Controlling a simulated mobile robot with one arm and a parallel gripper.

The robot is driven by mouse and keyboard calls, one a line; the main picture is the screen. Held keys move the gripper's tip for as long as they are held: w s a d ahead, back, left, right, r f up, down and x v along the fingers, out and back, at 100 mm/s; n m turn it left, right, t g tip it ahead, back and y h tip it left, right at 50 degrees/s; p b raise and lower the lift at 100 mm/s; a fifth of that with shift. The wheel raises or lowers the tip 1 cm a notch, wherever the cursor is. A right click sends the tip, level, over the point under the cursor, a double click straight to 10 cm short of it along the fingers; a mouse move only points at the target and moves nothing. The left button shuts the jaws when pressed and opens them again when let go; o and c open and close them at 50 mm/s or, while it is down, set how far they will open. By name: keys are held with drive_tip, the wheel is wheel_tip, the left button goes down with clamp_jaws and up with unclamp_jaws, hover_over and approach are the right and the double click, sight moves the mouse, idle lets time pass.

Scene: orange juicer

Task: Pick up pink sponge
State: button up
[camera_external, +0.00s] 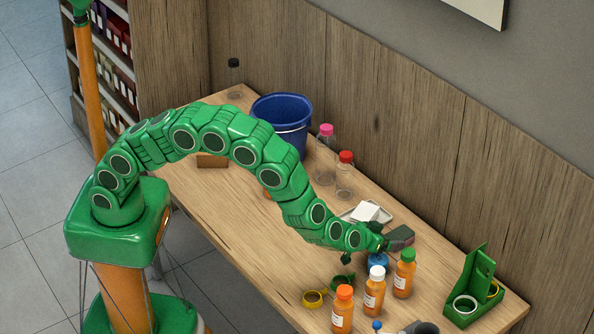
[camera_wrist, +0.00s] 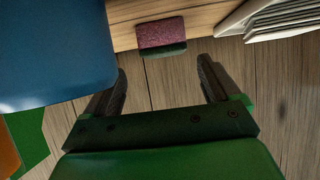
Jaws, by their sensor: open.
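The pink sponge (camera_wrist: 162,34) shows in the wrist view at top centre, a dusky pink block with a dark green layer along its lower side. My gripper (camera_wrist: 162,80) is open and empty there. Its two dark fingers stand wide apart, and the sponge lies ahead of the gap between them, touching neither. In the external view my gripper (camera_external: 374,246) is low over the right part of the table. A dark block with a reddish edge (camera_external: 400,237) beside it looks like the sponge, partly hidden by the gripper.
A blue object (camera_wrist: 55,50) is close on the left in the wrist view; white stacked napkins (camera_wrist: 285,18) are at upper right. Orange juice bottles (camera_external: 374,292) stand in front of the gripper. A green holder (camera_external: 470,290) is right, a blue bucket (camera_external: 283,118) behind.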

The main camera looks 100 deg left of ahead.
sight(399, 235)
drive_tip(key=shift+w+a+f, duration=0.35)
drive_tip(key=shift+a, duration=0.25)
drive_tip(key=shift+w+a+f, duration=0.3)
drive_tip(key=shift+a, duration=0.3)
drive_tip(key=shift+x, duration=0.85)
drive_tip(key=shift+w, duration=0.1)
drive_tip(key=c, duration=1.1)
